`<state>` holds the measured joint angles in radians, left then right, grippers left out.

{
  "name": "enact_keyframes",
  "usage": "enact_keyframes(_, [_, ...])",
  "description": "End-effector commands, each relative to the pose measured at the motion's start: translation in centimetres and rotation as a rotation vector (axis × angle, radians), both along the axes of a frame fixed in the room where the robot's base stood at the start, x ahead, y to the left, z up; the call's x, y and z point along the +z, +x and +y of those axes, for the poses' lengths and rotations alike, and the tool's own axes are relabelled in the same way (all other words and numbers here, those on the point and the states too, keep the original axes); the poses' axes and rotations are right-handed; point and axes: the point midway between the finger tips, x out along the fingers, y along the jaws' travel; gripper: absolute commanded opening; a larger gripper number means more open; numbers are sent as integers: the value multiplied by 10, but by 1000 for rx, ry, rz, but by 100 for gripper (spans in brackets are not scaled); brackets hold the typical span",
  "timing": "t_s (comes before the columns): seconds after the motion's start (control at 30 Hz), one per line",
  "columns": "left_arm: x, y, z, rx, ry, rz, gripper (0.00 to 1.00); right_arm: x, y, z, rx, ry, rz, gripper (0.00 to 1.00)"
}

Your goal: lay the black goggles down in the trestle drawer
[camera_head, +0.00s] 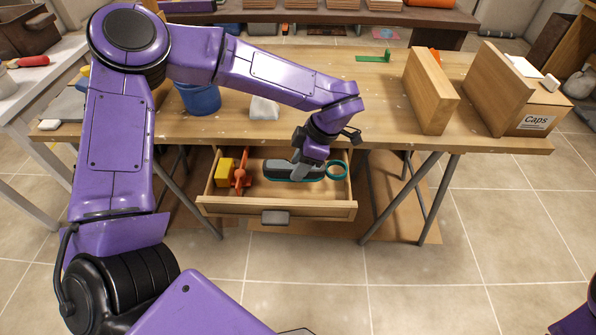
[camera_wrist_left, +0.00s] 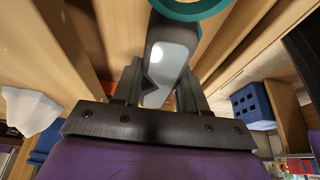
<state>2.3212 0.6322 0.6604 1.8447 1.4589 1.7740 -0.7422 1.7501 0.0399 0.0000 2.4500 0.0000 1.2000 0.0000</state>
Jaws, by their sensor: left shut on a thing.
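The trestle drawer (camera_head: 222,203) is pulled open below the workbench top in the head view. My left gripper (camera_head: 305,163) reaches down over it and is shut on the black goggles (camera_head: 283,171), which have a pale grey face and a teal edge. They are at the drawer's right half; I cannot tell whether they touch its floor. In the left wrist view the goggles (camera_wrist_left: 170,62) sit between the fingers (camera_wrist_left: 160,88). A teal ring (camera_head: 337,163) shows beside the goggles; whether it belongs to them is unclear. My right gripper is out of view.
An orange-red object (camera_head: 240,177) and a yellow block (camera_head: 224,172) lie in the drawer's left end. On the workbench (camera_head: 370,128) stand a blue bucket (camera_head: 199,98), a wooden board (camera_head: 430,92) and a Caps box (camera_head: 535,121). The drawer's middle front is clear.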

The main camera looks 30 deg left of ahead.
Motion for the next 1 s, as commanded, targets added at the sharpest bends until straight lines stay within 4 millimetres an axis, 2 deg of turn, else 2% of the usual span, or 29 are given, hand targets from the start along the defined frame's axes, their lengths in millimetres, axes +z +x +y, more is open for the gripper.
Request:
enact_keyframes(0.17, [-15,8,9,0,0,0,10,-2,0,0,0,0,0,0])
enact_keyframes(0.33, [-45,10,11,-2,0,2,10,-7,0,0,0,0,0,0])
enact_keyframes(0.67, [-49,10,10,-2,0,0,10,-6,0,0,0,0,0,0])
enact_keyframes(0.7, [-50,10,10,-2,-1,-1,45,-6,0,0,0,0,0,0])
enact_keyframes(0.77, [-50,10,10,-2,-1,-1,65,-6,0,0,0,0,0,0])
enact_keyframes(0.8, [-50,10,10,-2,-1,-1,68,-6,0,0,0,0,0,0])
enact_keyframes(1.0, [-50,10,10,-2,-1,-1,68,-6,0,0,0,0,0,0])
